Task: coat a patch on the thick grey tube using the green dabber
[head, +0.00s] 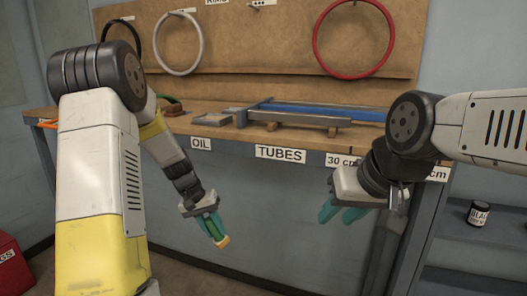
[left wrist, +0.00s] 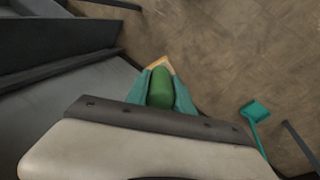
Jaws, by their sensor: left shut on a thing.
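My left gripper (head: 213,226) is shut on the green dabber (head: 210,222) and holds it in the air in front of the bench, below its edge. The dabber's pale yellow tip (head: 223,242) points down. In the left wrist view, the green dabber (left wrist: 160,88) sits between the teal fingers, with its tip (left wrist: 160,63) beyond them. The thick grey tube (head: 300,117) lies across wooden blocks on the bench, well above and right of the dabber, apart from it. My right gripper (head: 343,214) is empty in front of the bench edge, its teal fingers apart.
A blue tube (head: 335,110) lies behind the grey one. The bench front carries OIL (head: 201,143) and TUBES (head: 280,154) labels. Rims hang on the board behind. A black can (head: 479,213) stands on the right shelf. A teal dustpan-like thing (left wrist: 255,111) is on the floor.

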